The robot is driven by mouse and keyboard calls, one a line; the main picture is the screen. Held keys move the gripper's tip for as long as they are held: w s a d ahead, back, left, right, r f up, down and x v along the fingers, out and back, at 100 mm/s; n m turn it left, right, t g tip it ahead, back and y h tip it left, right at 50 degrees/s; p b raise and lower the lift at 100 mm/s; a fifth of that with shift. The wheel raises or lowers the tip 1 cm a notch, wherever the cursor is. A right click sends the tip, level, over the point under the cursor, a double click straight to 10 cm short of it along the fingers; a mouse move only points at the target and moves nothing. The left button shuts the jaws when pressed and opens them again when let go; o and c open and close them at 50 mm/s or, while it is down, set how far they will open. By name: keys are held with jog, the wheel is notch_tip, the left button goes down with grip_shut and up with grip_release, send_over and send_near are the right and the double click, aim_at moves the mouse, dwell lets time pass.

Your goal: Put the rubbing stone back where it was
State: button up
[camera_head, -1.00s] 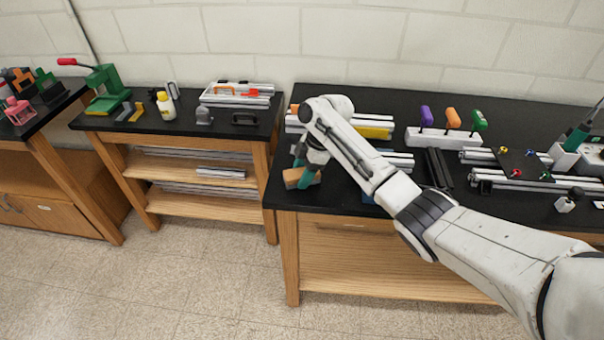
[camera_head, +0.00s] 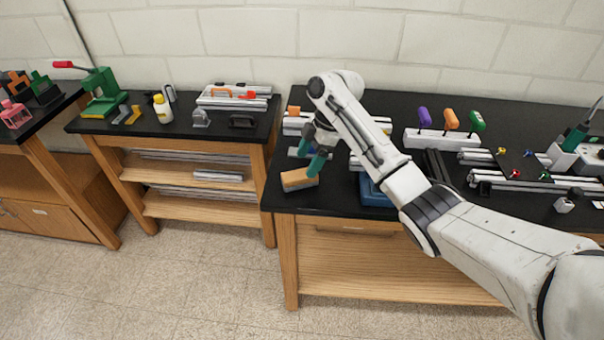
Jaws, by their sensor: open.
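A tan-orange block (camera_head: 299,180), which looks like the rubbing stone, lies on the black top of the right bench (camera_head: 340,206) near its front left corner. It sits slightly turned and is largely uncovered. My gripper (camera_head: 311,157) is open, with teal fingers, just above and behind the block's right end. One finger overlaps the block's edge in the picture; I cannot tell whether it touches.
A blue object (camera_head: 375,193) stands right of the block, partly behind my arm. Aluminium extrusions (camera_head: 298,127) lie behind my gripper. A white holder (camera_head: 440,138) with colored-handled tools stands farther right. A gap separates the benches.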

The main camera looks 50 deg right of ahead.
jog(key=v, duration=0.5)
jog(key=shift+d+r+b, duration=0.1)
jog(key=shift+r+b, duration=0.25)
jog(key=shift+r, duration=0.05)
